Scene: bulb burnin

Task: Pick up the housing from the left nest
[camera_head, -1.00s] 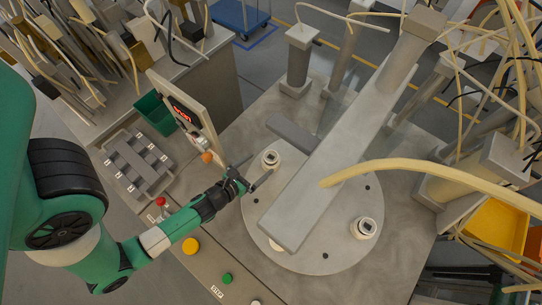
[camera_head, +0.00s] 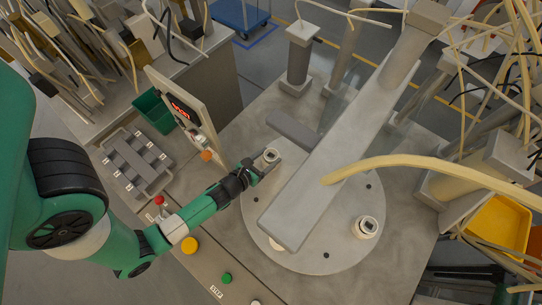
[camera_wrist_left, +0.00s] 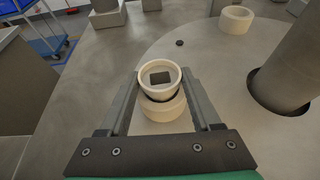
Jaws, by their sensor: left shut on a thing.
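The housing (camera_head: 271,155) is a small pale cup with a dark square inside, at the upper left of the round plate in the head view. My left gripper (camera_head: 263,161) is at the housing. In the left wrist view, the housing (camera_wrist_left: 160,73) is between the two fingers of my left gripper (camera_wrist_left: 160,84), which is shut on it. The pale ring of the left nest (camera_wrist_left: 163,109) shows right below the housing. I cannot tell whether the housing is still seated in the nest or just clear of it. My right gripper is not in view.
A thick grey beam (camera_head: 322,165) spans the round plate (camera_head: 315,262), close to the right of my left gripper. Another nest with a part (camera_head: 366,227) stands at the plate's right.

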